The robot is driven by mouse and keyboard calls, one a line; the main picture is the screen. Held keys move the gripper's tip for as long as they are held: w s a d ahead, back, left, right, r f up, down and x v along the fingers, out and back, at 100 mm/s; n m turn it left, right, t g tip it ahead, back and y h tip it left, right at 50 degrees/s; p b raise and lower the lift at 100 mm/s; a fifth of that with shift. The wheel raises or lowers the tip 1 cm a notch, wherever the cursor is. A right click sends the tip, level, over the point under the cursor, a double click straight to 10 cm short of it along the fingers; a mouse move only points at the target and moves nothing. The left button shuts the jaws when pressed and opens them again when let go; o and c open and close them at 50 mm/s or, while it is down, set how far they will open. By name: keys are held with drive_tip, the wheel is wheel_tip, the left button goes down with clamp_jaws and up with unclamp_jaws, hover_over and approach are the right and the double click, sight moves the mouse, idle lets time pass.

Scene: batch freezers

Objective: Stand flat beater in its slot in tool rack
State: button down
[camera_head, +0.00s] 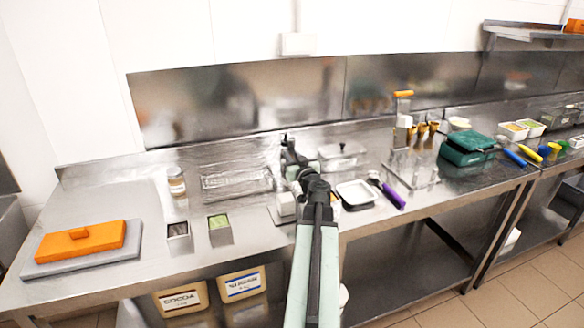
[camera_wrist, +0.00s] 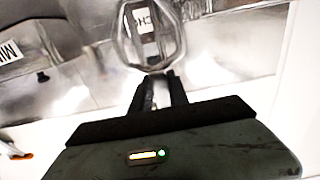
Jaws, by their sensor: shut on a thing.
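In the wrist view my gripper (camera_wrist: 157,92) is shut on the flat beater (camera_wrist: 181,38), a grey metal loop that extends beyond the fingertips. In the head view my gripper (camera_head: 287,142) is over the rear middle of the steel counter; the beater cannot be made out there. A wire rack (camera_head: 236,179) lies left of my arm. A clear stand (camera_head: 412,177) with upright holders is to the right. I cannot tell which, if either, is the tool rack, and no slot is clear. A label shows through the beater's loop in the wrist view.
Near my arm are a white tray (camera_head: 356,194), a purple-handled tool (camera_head: 393,197) and a lidded steel pan (camera_head: 341,157). A jar (camera_head: 176,182) and small tubs stand left. An orange block (camera_head: 80,242) lies far left; a green case (camera_head: 467,148) is right. The front-left counter is partly clear.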

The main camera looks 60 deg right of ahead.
wheel_tip(320, 180, down, 2)
drive_tip(key=shift+f+b, duration=0.1)
drive_tip(key=shift+b, duration=0.35)
drive_tip(key=shift+r, duration=0.25)
drive_tip(key=shift+f, duration=0.2)
drive_tip(key=c, duration=1.3)
unclamp_jaws()
drive_tip(key=shift+o, duration=0.2)
drive_tip(key=shift+r, duration=0.15)
